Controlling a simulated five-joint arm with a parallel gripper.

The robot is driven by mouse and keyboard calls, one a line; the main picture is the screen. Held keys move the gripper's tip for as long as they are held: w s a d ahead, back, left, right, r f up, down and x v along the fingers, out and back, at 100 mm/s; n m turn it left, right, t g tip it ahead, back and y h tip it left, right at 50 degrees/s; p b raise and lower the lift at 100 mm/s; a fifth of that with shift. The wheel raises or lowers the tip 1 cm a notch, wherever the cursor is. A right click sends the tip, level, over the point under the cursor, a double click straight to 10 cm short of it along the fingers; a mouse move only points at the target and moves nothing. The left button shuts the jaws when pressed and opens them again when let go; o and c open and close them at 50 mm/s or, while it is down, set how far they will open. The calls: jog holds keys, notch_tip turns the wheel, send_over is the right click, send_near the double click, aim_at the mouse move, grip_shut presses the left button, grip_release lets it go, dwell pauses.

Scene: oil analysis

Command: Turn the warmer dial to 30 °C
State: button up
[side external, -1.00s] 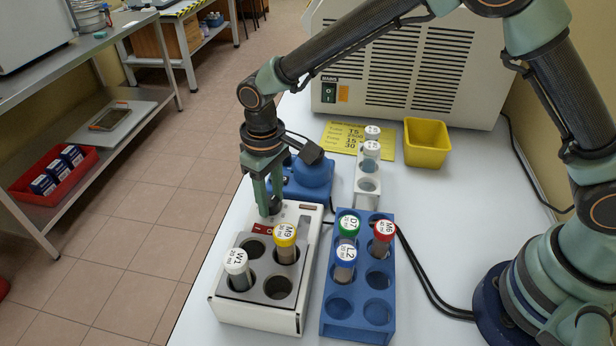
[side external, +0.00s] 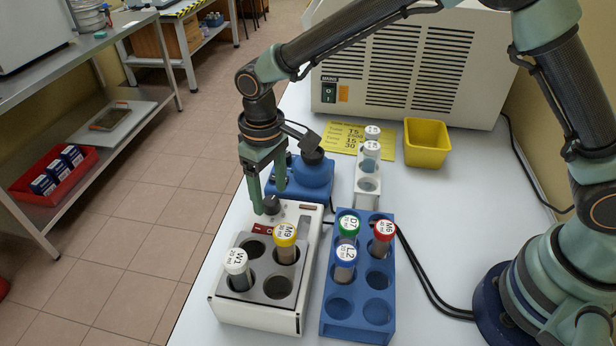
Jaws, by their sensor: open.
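The warmer (side external: 222,305) is a white box with a grey top plate at the front left of the bench. My gripper (side external: 269,199) points down at the dial. Its fingers are open and spread, one on the left of the dial and one behind it to the right. I cannot tell whether either finger touches the dial. The dial's scale and setting are too small to read. A white-capped tube W1 (side external: 237,264) and a yellow-capped tube M9 (side external: 285,244) stand in the warmer.
A blue rack (side external: 358,331) with green-, blue- and red-capped tubes stands right of the warmer. A blue device (side external: 300,181) is close behind my gripper. A white rack (side external: 367,200), a yellow note (side external: 345,137) and a yellow bin (side external: 426,143) are further back.

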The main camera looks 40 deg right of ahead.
aim_at(274, 200)
notch_tip(274, 200, up, 10)
jog(key=shift+r, duration=0.2)
dwell(0.3)
jog(key=s+d+r+m+t, duration=0.1)
jog(key=s+d+r, duration=0.1)
jog(key=d+r, duration=0.35)
jog(key=s+d+r+m+t, duration=0.1)
jog(key=s+d+r+t, duration=0.1)
jog(key=d, duration=0.6)
jog(key=s+d+m+t, duration=0.2)
jog(key=s+d, duration=0.6)
jog(key=d, duration=0.2)
jog(key=shift+s+d+f+m+t, duration=0.25)
jog(key=shift+s+f+m+t, duration=0.05)
jog(key=shift+s+f, duration=0.15)
